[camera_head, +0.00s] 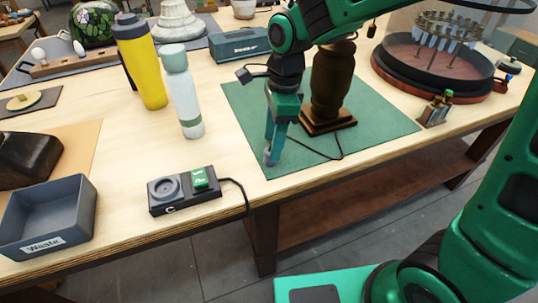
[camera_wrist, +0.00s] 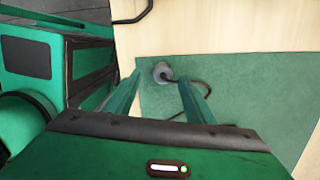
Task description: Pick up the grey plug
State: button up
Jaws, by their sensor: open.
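The grey plug (camera_wrist: 162,71) lies on the green mat (camera_wrist: 240,75), near the mat's edge, with a dark cord running from it. In the wrist view it shows between and beyond the fingertips of my gripper (camera_wrist: 160,82). In the head view my gripper (camera_head: 271,150) points down over the front left part of the mat, and the plug (camera_head: 268,158) shows just at the fingertips. My gripper is open, with nothing held. I cannot tell whether a finger touches the plug. The cord leads to the dark brown lamp base (camera_head: 332,85) on the mat.
A dark socket box (camera_head: 170,189) with a green switch sits at the table's front edge. A grey waste bin (camera_head: 50,215), a pale bottle (camera_head: 184,95) and a yellow bottle (camera_head: 142,62) stand left. A small brass part (camera_head: 436,108) is right of the mat.

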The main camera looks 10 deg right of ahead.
aim_at(267, 162)
jog(key=f, duration=0.5)
jog(key=shift+w+a, duration=0.3)
jog(key=shift+a, duration=0.05)
jog(key=c, duration=1.1)
